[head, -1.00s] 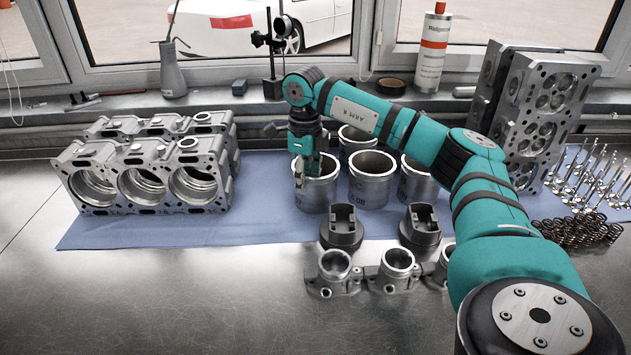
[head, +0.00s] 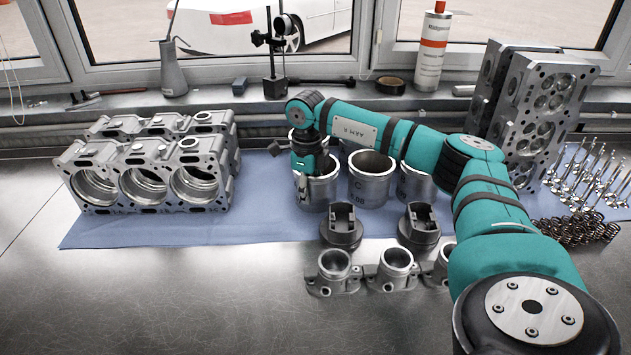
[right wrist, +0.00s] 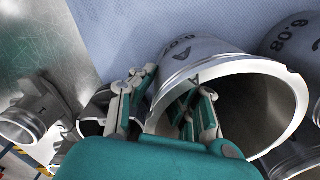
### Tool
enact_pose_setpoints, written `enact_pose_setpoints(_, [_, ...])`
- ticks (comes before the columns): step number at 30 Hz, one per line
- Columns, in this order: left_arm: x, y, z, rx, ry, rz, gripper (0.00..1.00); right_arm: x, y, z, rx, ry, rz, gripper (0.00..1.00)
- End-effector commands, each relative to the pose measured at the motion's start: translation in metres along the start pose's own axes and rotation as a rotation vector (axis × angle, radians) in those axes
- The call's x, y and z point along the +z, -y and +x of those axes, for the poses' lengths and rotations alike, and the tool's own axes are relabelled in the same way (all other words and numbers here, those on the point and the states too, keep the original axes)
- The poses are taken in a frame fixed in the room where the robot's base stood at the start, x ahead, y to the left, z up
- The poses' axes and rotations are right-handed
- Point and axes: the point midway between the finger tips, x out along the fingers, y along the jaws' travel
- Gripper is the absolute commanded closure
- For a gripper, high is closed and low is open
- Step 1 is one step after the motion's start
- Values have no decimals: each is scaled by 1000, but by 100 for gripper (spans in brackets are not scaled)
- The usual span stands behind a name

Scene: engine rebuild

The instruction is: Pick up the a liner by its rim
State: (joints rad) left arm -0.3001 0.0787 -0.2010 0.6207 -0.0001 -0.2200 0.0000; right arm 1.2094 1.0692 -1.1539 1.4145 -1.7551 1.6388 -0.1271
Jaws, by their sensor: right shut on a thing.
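The liner (head: 318,193) is a grey metal cylinder, open at the top, standing upright on the blue mat at the left of a liner group. In the right wrist view this liner (right wrist: 205,50) bears a letter A. My right gripper (right wrist: 172,97) straddles its rim there, one finger outside the wall and the other inside the bore. It is shut on the rim. In the head view the right gripper (head: 311,165) is over the liner's top, and its fingertips are mostly hidden. I cannot see a gap under the liner. My left gripper is not in view.
Other liners (head: 370,180) stand close to the right and behind. Two dark pistons (head: 341,230) and metal castings (head: 333,265) are in front. The engine block (head: 145,185) is at the left on the blue mat (head: 258,220). Cylinder heads (head: 545,110), valves and springs (head: 575,230) are at the right.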

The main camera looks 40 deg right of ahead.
Motion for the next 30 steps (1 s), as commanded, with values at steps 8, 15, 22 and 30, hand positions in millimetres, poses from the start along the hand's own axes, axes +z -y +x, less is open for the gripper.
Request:
enact_pose_setpoints(8, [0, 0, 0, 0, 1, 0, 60, 0, 0, -1, -1, 2, 0, 100])
enact_pose_setpoints(15, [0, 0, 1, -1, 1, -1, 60, 1, 0, -4, -1, 3, 0, 100])
enact_pose_setpoints(22, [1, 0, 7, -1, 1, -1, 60, 1, 0, -23, -1, 6, 0, 100])
enact_pose_setpoints(30, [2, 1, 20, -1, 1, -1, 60, 2, -39, -37, -2, 4, -8, 100])
